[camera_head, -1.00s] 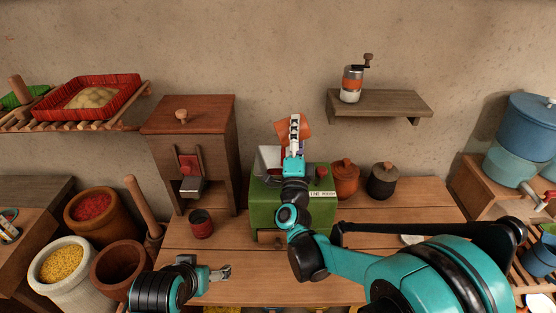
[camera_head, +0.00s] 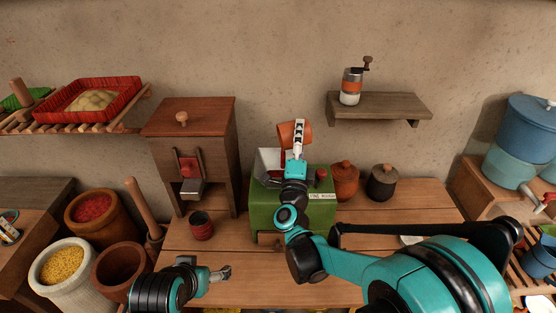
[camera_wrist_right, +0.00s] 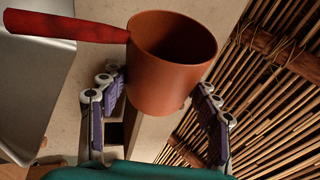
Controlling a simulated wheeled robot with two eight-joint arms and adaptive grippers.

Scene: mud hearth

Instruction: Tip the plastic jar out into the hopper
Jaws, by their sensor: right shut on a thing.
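The brown-orange plastic jar (camera_head: 286,134) is held in my right gripper (camera_head: 298,145) above the green mill (camera_head: 262,212). The grey metal hopper (camera_head: 266,159) sits on top of the mill, just below the jar. In the right wrist view the jar (camera_wrist_right: 165,75) is clasped between the two finger pads (camera_wrist_right: 160,110) and lies tilted over. A red stream (camera_wrist_right: 65,25) runs from its rim toward the grey hopper wall (camera_wrist_right: 30,95). The jar's inside is dark. My left gripper (camera_head: 222,273) hovers low over the bench front, apparently empty; its jaw opening is unclear.
A wooden mill (camera_head: 190,130) and a dark red cup (camera_head: 201,228) stand to the left. Two lidded pots, one orange (camera_head: 344,182) and one dark (camera_head: 382,184), stand right of the green mill. A wall shelf (camera_head: 380,104) holds a grinder (camera_head: 351,86). Bench (camera_head: 320,290) front is mostly clear.

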